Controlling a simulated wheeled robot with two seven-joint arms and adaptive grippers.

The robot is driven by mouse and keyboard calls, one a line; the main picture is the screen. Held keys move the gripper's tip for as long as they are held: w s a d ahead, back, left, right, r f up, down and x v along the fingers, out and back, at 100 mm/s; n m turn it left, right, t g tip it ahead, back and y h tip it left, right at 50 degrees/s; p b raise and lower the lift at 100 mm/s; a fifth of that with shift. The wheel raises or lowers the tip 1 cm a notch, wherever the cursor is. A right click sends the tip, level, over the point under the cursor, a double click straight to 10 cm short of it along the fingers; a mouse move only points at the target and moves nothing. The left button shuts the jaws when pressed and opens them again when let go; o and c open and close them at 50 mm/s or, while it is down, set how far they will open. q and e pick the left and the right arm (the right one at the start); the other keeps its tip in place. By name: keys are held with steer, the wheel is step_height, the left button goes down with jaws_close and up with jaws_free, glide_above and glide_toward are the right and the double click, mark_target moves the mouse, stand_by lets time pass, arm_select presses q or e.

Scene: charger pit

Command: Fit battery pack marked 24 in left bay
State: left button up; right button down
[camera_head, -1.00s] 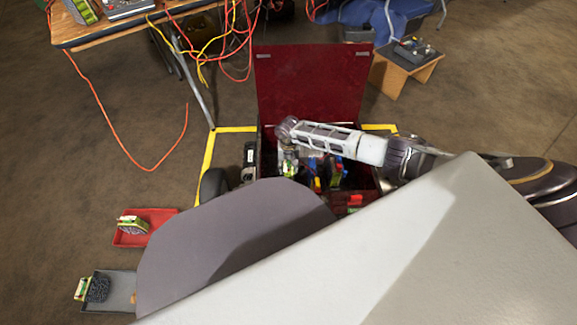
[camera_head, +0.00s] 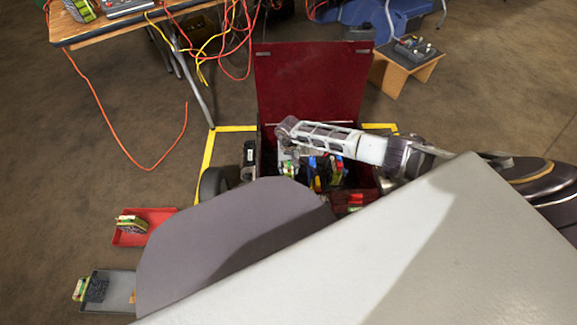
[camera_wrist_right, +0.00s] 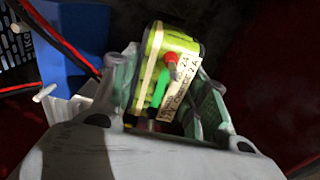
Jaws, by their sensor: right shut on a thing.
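My right gripper (camera_head: 287,163) hangs from the arm over the left part of an open dark red box (camera_head: 310,90). In the right wrist view the right gripper (camera_wrist_right: 163,95) is shut on a lime-green battery pack (camera_wrist_right: 153,58). The pack has a white label that seems to read 24, a red terminal cap and a bright green part. It sits between both fingers. The arm hides much of the box inside, and I cannot make out the left bay or whether the pack touches it. My left gripper is not in view.
Several coloured items stand inside the box, right of the gripper. In the wrist view a blue block (camera_wrist_right: 70,40) and red cable lie beside the pack. A red tray (camera_head: 160,218) and a grey tray (camera_head: 118,300) stand at lower left. A cable-strewn table (camera_head: 110,30) is at upper left.

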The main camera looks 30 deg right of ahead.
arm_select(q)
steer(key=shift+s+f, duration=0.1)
arm_select(e)
steer(key=shift+w, duration=0.1)
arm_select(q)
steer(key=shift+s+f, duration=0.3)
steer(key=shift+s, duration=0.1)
arm_select(e)
steer(key=shift+f, duration=0.15)
steer(key=shift+f, duration=0.1)
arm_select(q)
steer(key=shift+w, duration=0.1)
arm_select(e)
steer(key=c, duration=1.2)
jaws_free()
steer(key=shift+c, duration=0.2)
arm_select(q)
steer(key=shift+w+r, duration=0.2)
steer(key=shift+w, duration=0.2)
arm_select(e)
steer(key=o, duration=0.5)
steer(key=shift+f, duration=0.1)
steer(key=shift+o, duration=0.2)
